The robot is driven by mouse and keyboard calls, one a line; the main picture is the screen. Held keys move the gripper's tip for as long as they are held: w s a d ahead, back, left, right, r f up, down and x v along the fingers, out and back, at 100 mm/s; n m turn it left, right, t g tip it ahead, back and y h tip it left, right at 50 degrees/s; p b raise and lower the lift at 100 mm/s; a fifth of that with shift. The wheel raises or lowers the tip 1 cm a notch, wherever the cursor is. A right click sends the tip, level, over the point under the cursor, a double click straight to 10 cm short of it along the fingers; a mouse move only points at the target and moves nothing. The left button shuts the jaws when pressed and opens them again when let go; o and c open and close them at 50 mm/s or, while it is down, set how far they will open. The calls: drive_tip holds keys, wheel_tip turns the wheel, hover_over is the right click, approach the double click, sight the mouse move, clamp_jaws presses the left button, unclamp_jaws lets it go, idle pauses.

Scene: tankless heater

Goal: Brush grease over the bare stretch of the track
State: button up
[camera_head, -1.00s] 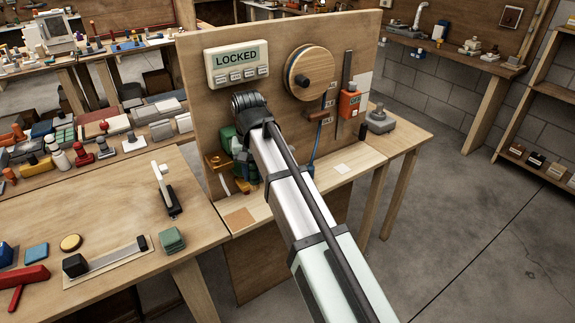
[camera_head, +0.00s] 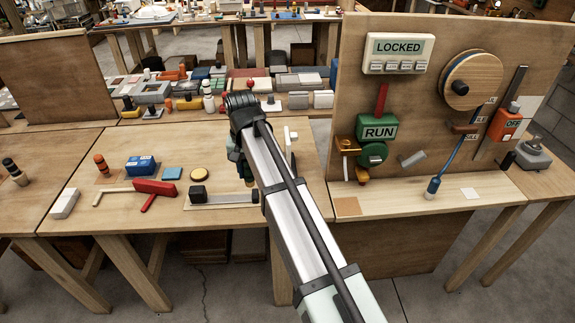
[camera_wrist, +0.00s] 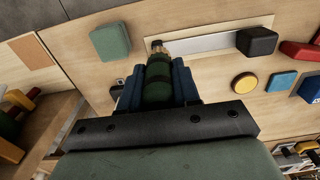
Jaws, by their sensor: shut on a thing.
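My gripper (camera_wrist: 158,84) is shut on a green-handled brush (camera_wrist: 157,93), with its blue fingers on either side of the handle. A brass-coloured collar shows at the brush's far end, and its tip appears over one end of the track. In the head view, the gripper is mostly hidden behind my arm, and a green bit of the brush (camera_head: 247,173) shows. The track (camera_head: 232,197) is a pale metal strip on the table, with a black block (camera_head: 198,195) at its left end. The track also shows in the wrist view (camera_wrist: 212,42). I cannot tell whether the bristles touch it.
A green block (camera_wrist: 110,41) lies beside the track. A yellow disc (camera_head: 199,174), blue blocks and a red T-shaped tool (camera_head: 154,188) lie around it. The upright panel (camera_head: 420,120) at right carries LOCKED and RUN signs. Bare table lies in front of the track.

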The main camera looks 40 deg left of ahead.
drive_tip(key=s+a+f, duration=0.1)
drive_tip(key=s+a, duration=0.4)
drive_tip(key=a, duration=0.5)
drive_tip(key=shift+s+f, duration=0.1)
drive_tip(key=shift+f, duration=3.65)
drive_tip(key=shift+w+d+f, duration=0.35)
drive_tip(key=shift+w+d, duration=3.35)
drive_tip(key=shift+w, duration=0.05)
drive_tip(key=shift+s+a, duration=3.8)
drive_tip(key=shift+a, duration=0.05)
wheel_tip(320, 180, up, 2)
drive_tip(key=shift+d+r, duration=0.15)
drive_tip(key=shift+r, duration=0.05)
drive_tip(key=shift+w+r, duration=0.1)
drive_tip(key=shift+r, duration=2.7)
